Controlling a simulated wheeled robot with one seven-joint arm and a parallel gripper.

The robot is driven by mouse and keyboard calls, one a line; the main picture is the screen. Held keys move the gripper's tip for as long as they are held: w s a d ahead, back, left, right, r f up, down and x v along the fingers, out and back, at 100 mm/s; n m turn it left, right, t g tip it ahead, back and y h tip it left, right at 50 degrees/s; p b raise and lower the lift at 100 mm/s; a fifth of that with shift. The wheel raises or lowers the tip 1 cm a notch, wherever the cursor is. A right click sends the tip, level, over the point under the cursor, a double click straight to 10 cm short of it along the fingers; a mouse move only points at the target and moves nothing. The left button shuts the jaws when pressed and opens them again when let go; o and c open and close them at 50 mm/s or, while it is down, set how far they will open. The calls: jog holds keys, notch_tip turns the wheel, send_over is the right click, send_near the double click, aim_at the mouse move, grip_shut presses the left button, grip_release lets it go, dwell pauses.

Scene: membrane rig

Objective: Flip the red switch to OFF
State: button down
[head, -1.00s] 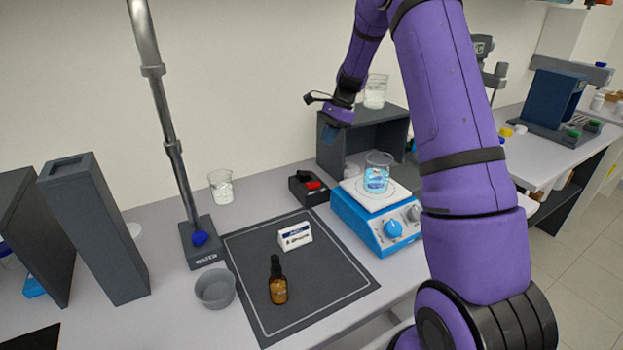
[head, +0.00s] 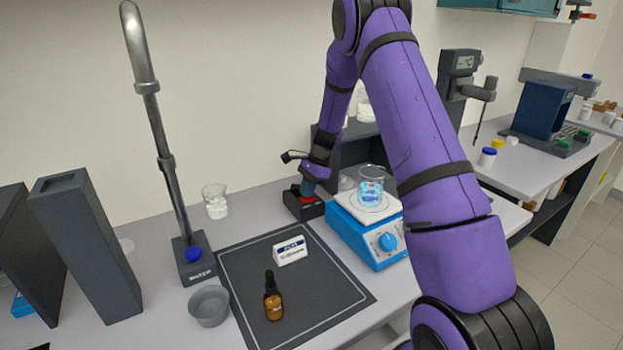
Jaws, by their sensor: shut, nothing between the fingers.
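The red switch (head: 306,195) sits on a small black box (head: 292,206) on the bench, left of the blue and white hotplate. Only a bit of red shows, because my gripper (head: 308,188) is right over it. My gripper points down, with its tips at or just above the switch. I cannot tell whether they touch it. The gripper is shut and holds nothing. The switch's position is hidden.
The hotplate (head: 373,240) with a beaker of blue liquid (head: 371,184) stands close on the right. A dark shelf (head: 356,150) is behind. A glass beaker (head: 215,202) stands left. A dark mat (head: 322,297) holds a brown dropper bottle (head: 273,298) and a white labelled box (head: 290,251).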

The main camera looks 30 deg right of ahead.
jog(key=shift+a+f, duration=0.2)
jog(key=shift+f, duration=0.2)
jog(key=shift+a+f+h, duration=0.2)
jog(key=shift+f+h, duration=0.05)
jog(key=shift+h, duration=0.15)
jog(key=shift+d, duration=0.1)
jog(key=shift+s+d, duration=0.1)
jog(key=shift+d+r, duration=0.1)
jog(key=shift+d, duration=0.65)
jog(key=shift+r, duration=0.1)
jog(key=d+v, duration=0.1)
jog(key=v, duration=1.2)
jog(key=shift+r, duration=0.25)
